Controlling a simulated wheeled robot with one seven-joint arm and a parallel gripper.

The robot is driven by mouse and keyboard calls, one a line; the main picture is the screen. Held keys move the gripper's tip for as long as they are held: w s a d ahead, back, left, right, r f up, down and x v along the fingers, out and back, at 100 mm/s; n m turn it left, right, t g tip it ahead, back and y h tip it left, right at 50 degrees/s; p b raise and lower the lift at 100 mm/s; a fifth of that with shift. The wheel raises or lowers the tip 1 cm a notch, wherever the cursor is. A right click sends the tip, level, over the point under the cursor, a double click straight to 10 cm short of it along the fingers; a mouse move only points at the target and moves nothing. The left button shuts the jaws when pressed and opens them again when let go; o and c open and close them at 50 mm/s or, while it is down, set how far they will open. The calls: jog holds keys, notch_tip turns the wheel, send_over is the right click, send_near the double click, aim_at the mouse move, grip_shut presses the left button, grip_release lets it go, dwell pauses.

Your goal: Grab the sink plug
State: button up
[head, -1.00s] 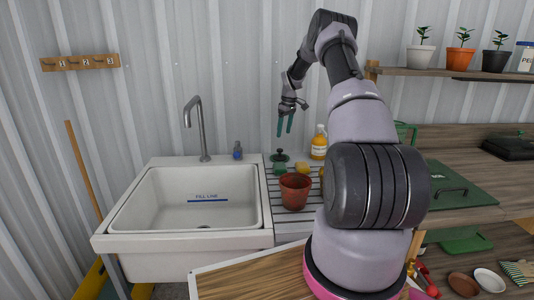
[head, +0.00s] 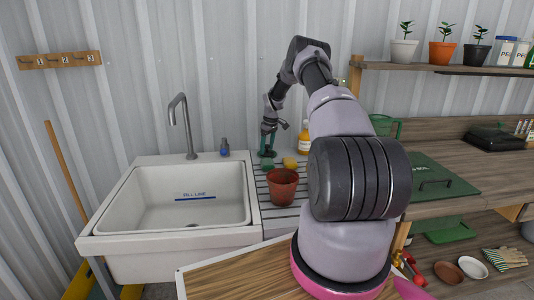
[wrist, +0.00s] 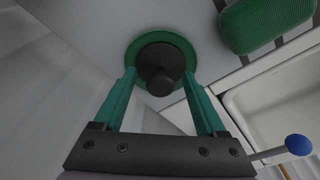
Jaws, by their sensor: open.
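The sink plug (wrist: 160,62), a green disc with a dark centre and a dark upright knob, lies on the pale surface in the wrist view. My gripper (wrist: 159,76) is open, with one teal finger on each side of the plug's knob; contact cannot be told. The plug is mostly hidden there by my fingers.
A green scrubber (wrist: 265,22) lies close by the plug. A yellow sponge (head: 290,162), an amber bottle (head: 304,142) and a terracotta pot (head: 283,188) stand near on the slatted drainboard (head: 278,218).

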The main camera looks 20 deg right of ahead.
grip_shut()
